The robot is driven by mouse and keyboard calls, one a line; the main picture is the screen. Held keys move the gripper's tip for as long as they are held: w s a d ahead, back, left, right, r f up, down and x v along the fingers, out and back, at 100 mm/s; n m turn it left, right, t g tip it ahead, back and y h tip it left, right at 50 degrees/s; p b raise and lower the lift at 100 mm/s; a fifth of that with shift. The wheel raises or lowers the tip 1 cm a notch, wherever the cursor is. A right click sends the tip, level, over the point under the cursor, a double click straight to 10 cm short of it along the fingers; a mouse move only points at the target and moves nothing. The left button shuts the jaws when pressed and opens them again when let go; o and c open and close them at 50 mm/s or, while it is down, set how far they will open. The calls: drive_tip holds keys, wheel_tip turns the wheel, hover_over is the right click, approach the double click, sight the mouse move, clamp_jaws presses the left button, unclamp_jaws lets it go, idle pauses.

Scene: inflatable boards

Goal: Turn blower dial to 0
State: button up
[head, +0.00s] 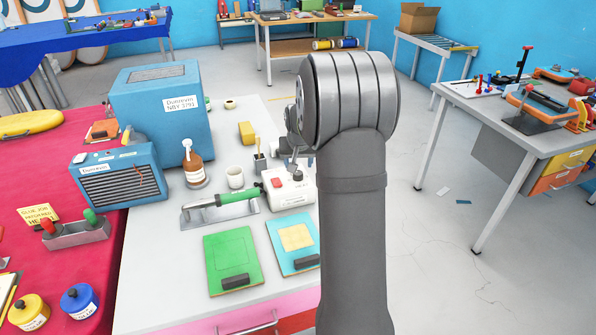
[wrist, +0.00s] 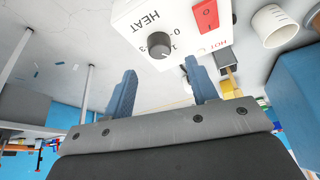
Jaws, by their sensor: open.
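A white control box (head: 289,190) stands on the grey bench in the head view, with a red switch on top. In the wrist view the white box (wrist: 150,14) shows a dark round dial (wrist: 159,44) under the word HEAT, with the numbers 0, 1 and 3 around it. The dial's exact pointer setting is too small to tell. A red switch (wrist: 205,16) marked HOT sits beside the dial. My gripper (wrist: 161,67) is open and empty, its two blue fingers apart on either side of the dial's line. In the head view my arm hides most of it.
Green (head: 232,258) and blue (head: 290,245) boards lie in front. Open floor is to the right.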

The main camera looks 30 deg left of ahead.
sight(298, 173)
drive_tip(key=x, duration=0.6)
drive_tip(key=shift+r, duration=0.1)
drive_tip(key=shift+c, duration=0.2)
drive_tip(key=c, duration=0.9)
